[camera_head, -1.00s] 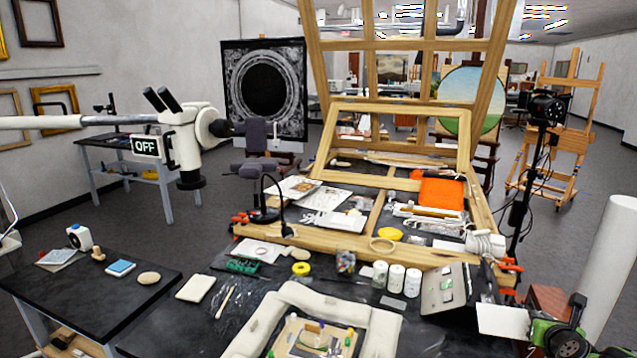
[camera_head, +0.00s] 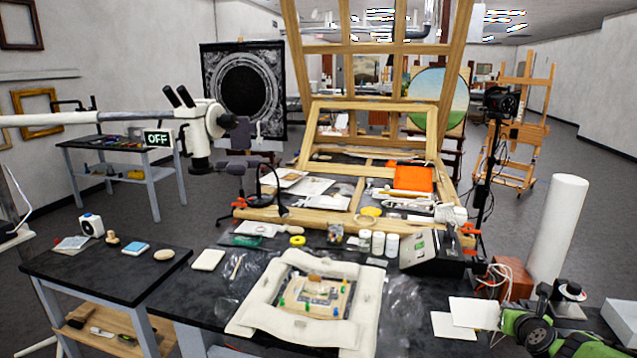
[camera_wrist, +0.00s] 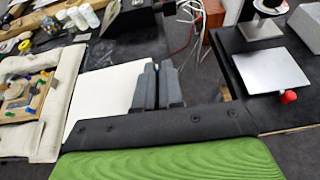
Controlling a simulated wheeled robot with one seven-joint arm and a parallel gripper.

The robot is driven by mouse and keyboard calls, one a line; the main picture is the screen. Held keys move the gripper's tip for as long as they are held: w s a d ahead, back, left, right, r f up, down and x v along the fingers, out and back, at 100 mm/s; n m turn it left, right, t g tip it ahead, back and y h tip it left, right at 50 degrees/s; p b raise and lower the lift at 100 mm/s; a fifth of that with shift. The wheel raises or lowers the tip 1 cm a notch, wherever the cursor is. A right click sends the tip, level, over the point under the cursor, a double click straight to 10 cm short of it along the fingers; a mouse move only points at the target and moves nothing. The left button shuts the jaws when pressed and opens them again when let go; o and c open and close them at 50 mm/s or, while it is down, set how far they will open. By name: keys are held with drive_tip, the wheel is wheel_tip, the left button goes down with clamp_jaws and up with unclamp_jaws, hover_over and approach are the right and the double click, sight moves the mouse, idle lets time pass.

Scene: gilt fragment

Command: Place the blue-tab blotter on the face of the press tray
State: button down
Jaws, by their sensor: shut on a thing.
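My gripper (camera_wrist: 160,85) is shut at the edge of a white sheet (camera_wrist: 108,88), which extends to the left of the dark fingers in the wrist view. In the head view my green arm end shows at the lower right, with two white sheets (camera_head: 474,312) (camera_head: 453,327) left of it, one partly over the other. No blue tab shows on either sheet, so I cannot tell for sure which is the blotter. A flat silvery plate with a red knob (camera_wrist: 270,70), possibly the press tray, lies on a black surface right of my gripper in the wrist view.
A padded white surround (camera_head: 262,312) holds a fragment with coloured pegs on the black bench. A grey device (camera_head: 432,250), white jars (camera_head: 378,243) and a reddish box (camera_head: 517,280) with cables stand near. A gap shows between the bench and the right surface.

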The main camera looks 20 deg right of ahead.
sight(489, 317)
drive_tip(key=shift+n+y, duration=0.4)
drive_tip(key=shift+y, duration=0.1)
drive_tip(key=a, duration=0.1)
drive_tip(key=a+f, duration=0.1)
drive_tip(key=a, duration=0.1)
drive_tip(key=a+f, duration=0.1)
drive_tip(key=a, duration=0.1)
drive_tip(key=shift+w, duration=0.35)
drive_tip(key=a+f+n+y, duration=0.2)
drive_tip(key=a+f, duration=0.2)
drive_tip(key=a, duration=1)
drive_tip(key=w+a+f+n+t+y, duration=0.1)
drive_tip(key=a+f, duration=0.3)
drive_tip(key=a, duration=1)
drive_tip(key=a+f+n+t+y, duration=0.1)
drive_tip(key=a+f, duration=0.4)
drive_tip(key=a, duration=0.9)
drive_tip(key=shift+w+n+y, duration=0.35)
drive_tip(key=shift+n+y, duration=0.45)
drive_tip(key=shift+y, duration=0.3)
drive_tip(key=shift+f, duration=0.1)
